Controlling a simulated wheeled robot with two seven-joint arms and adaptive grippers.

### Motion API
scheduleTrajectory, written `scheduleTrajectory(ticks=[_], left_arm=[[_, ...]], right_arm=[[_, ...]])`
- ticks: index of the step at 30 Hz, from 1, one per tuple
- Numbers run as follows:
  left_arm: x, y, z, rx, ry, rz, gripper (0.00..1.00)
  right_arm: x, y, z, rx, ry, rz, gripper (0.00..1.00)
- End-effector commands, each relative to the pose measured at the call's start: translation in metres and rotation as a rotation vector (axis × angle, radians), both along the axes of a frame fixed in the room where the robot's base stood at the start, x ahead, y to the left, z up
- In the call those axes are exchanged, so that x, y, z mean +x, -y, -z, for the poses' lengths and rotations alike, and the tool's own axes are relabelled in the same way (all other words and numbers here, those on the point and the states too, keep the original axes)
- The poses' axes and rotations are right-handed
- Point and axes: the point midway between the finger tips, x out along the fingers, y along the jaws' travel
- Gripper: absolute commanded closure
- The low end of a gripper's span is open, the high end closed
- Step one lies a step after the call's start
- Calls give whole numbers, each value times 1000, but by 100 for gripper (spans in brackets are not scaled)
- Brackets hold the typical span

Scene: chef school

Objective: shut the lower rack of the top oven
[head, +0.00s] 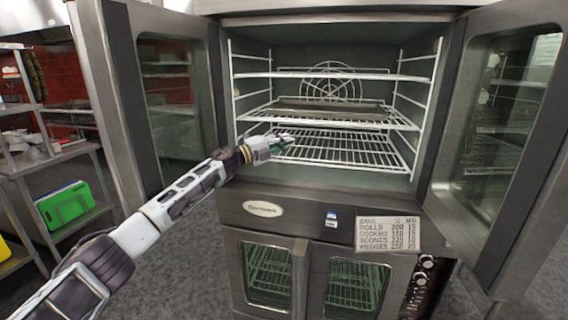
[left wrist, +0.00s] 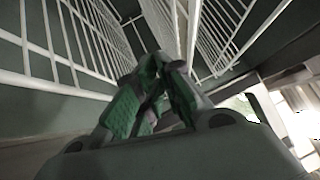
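The top oven (head: 262,48) stands open, with its left door (head: 172,105) and right door (head: 500,110) swung wide. Its lower rack (head: 350,152) is a white wire shelf below the other racks, reaching toward the oven's front opening. My left gripper (head: 283,141) is at the left part of this rack, inside the opening. In the left wrist view the green-padded fingers of my left gripper (left wrist: 168,68) come together at their tips, with no object visible between them. White rack wires (left wrist: 70,45) show beyond them. Contact with the rack cannot be told. My right gripper is not visible.
A middle rack holding a dark tray (head: 330,110) sits above the lower rack, and an upper rack (head: 350,76) above that. A closed lower oven (head: 310,275) and a baking chart (head: 388,233) are below. A shelf with a green board (head: 65,204) stands left.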

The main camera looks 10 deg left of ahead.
Motion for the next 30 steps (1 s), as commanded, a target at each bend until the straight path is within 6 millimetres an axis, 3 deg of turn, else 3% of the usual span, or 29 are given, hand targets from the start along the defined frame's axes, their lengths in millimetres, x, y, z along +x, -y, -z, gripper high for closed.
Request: scheduleTrajectory(ticks=[1, 30], left_arm=[[0, 2, 8, 9, -14, 2, 100], [0, 1, 5, 14, -23, 4, 100]], right_arm=[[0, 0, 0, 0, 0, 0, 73], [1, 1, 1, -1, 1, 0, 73]])
